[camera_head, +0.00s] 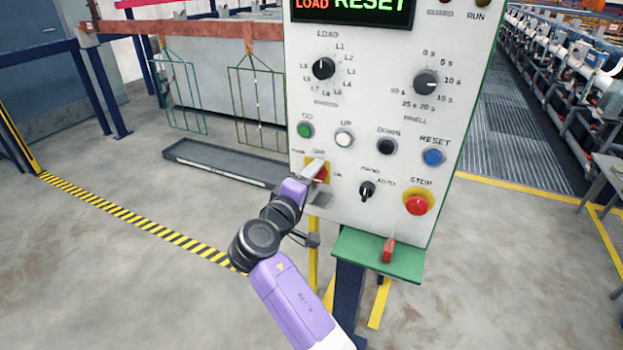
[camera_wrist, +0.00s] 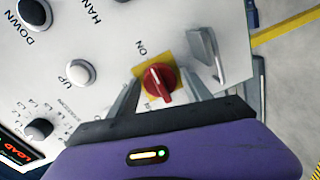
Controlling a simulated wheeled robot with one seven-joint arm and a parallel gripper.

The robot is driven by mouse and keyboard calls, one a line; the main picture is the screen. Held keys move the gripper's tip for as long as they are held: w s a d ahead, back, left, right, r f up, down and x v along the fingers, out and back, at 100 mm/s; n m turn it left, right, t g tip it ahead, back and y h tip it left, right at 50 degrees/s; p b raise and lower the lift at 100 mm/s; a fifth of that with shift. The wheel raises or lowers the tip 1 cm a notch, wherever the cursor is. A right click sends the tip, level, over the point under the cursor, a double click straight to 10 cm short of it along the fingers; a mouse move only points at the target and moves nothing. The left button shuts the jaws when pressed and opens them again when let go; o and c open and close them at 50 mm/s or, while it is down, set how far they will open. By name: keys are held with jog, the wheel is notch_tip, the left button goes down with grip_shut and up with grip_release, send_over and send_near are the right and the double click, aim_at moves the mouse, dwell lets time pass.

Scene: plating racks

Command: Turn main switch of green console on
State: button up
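The main switch is a red rotary knob on a yellow plate, low on the left of the console's pale front panel (camera_head: 385,120). In the wrist view the red knob (camera_wrist: 159,84) is in plain sight, with a pale mark on its upper left part and an "ON" label above the plate. My gripper (camera_wrist: 160,78) is open, with one finger on each side of the knob. I cannot tell whether the fingers touch it. In the head view my gripper (camera_head: 313,178) partly hides the switch (camera_head: 321,173).
A grey metal handle (camera_wrist: 207,55) sticks out beside the switch. A red stop button (camera_head: 417,205) and a black selector (camera_head: 367,191) are to the right. A green shelf (camera_head: 360,255) with a red object (camera_head: 388,250) is below.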

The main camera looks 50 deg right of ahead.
jog(key=shift+o, duration=0.5)
jog(key=shift+r, duration=0.1)
jog(key=v, duration=0.7)
jog(key=shift+a, duration=0.4)
jog(key=shift+s, duration=0.1)
